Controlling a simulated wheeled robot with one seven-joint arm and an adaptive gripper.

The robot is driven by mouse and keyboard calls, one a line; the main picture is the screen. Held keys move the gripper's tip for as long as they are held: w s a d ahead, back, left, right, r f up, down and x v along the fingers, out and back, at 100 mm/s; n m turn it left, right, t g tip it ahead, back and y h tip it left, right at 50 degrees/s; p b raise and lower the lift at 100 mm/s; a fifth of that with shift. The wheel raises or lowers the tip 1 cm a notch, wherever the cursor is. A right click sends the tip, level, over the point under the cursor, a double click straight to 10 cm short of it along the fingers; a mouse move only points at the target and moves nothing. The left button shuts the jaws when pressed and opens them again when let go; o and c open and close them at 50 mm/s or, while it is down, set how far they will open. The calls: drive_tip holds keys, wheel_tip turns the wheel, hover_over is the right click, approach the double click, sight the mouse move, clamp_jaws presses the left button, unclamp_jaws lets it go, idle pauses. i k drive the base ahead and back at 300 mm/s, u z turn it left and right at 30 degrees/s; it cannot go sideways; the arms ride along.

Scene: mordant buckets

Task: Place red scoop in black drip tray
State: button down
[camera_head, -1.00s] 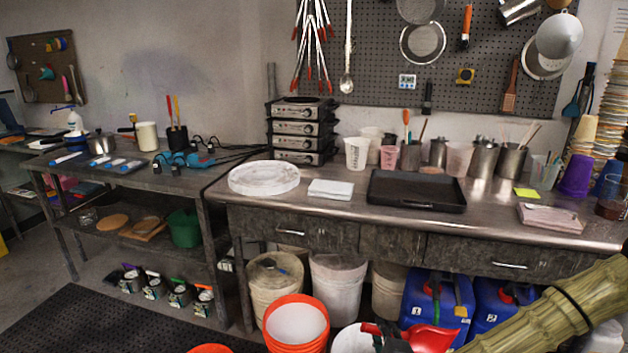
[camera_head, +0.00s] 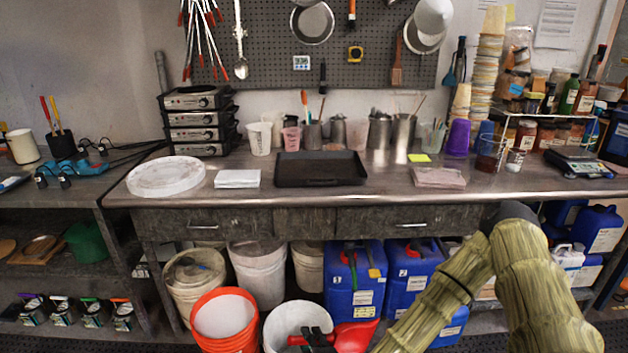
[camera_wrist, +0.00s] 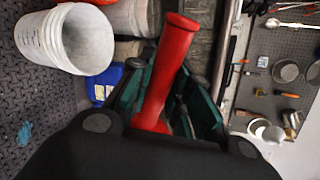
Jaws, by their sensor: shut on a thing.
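The red scoop (camera_head: 355,337) shows at the bottom of the head view, low in front of the workbench. My gripper (camera_head: 318,340) is shut on it. In the wrist view the scoop's red handle (camera_wrist: 172,75) stands between the green-padded fingers of my gripper (camera_wrist: 168,98). The black drip tray (camera_head: 320,169) lies flat on the bench top and looks empty. The scoop is well below the tray and apart from it.
A white bucket (camera_head: 290,322) and an orange bucket (camera_head: 225,318) stand on the floor near my gripper. Blue canisters (camera_head: 352,280) stand under the bench. White cloths (camera_head: 237,178) lie left of the tray; cups and metal pots stand behind it.

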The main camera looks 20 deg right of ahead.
sight(324, 165)
drive_tip(key=u, duration=0.8)
drive_tip(key=i, duration=1.55)
drive_tip(key=z, duration=1.95)
